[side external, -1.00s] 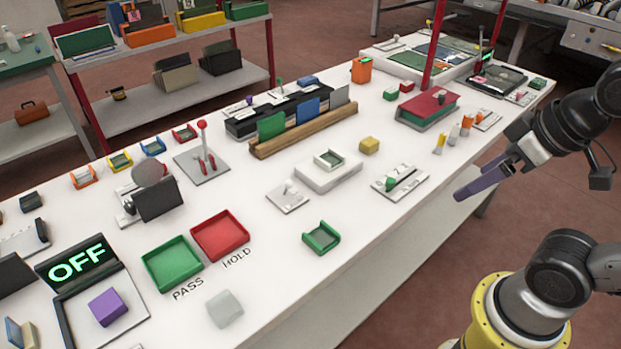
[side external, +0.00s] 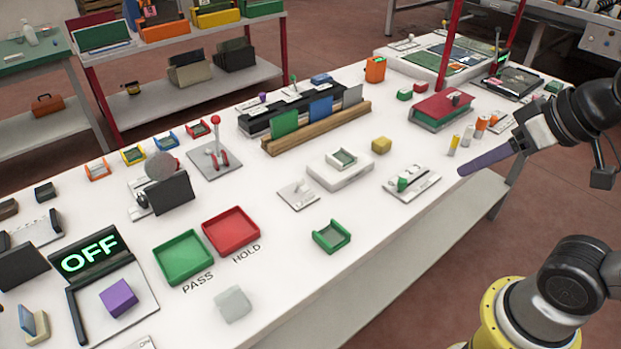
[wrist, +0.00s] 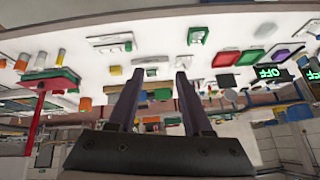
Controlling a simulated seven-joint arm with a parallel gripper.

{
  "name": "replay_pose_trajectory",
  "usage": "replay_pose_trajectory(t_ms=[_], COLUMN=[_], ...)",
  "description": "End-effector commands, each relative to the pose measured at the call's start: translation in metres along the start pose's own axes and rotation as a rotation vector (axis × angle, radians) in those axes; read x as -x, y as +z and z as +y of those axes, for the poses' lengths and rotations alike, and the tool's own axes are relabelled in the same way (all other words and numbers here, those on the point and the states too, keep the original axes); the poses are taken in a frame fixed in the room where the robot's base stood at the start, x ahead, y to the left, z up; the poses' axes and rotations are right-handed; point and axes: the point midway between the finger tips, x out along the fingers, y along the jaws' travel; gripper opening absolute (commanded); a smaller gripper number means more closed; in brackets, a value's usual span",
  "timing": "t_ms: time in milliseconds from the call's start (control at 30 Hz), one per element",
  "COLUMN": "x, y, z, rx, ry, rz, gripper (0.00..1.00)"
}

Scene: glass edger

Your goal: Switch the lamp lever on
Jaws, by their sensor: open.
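Several levers and sliders show on the white bench, and I cannot tell which one is marked as the lamp lever. A red-knobbed upright lever (side external: 216,140) stands on a grey plate at the back left. A small pale lever plate (side external: 298,195) lies mid-bench. A plate with a green knob (side external: 402,184) lies nearer my gripper. A plate marked ON is cut off at the bottom edge. A display reads OFF (side external: 90,255); it also shows in the wrist view (wrist: 271,73). My gripper (side external: 464,170), with purple fingers, is above the bench's right edge, empty; its fingers are apart in the wrist view (wrist: 160,71).
Green PASS (side external: 183,258) and red HOLD (side external: 231,231) trays, a purple block (side external: 118,298) and a green holder (side external: 332,236) occupy the left and front. A wooden rack (side external: 318,128) with upright panels and a red post (side external: 450,45) rise at the back.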

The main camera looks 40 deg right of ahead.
Motion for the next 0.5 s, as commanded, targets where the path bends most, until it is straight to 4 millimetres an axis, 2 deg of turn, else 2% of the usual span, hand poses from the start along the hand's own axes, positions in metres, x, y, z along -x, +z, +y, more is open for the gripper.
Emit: replay_pose_trajectory(t_ms=[33,200,267,500], x=[-0.005,-0.028,-0.040,-0.102], y=[-0.016,-0.063,-0.078,-0.121], z=[-0.007,-0.029,-0.035,-0.053], rx=[-0.060,-0.248,-0.309,-0.521], ry=[-0.023,-0.085,-0.100,-0.124], rz=[0.006,0.004,-0.007,-0.075], gripper=[0.39,0.08,0.00,0.00])
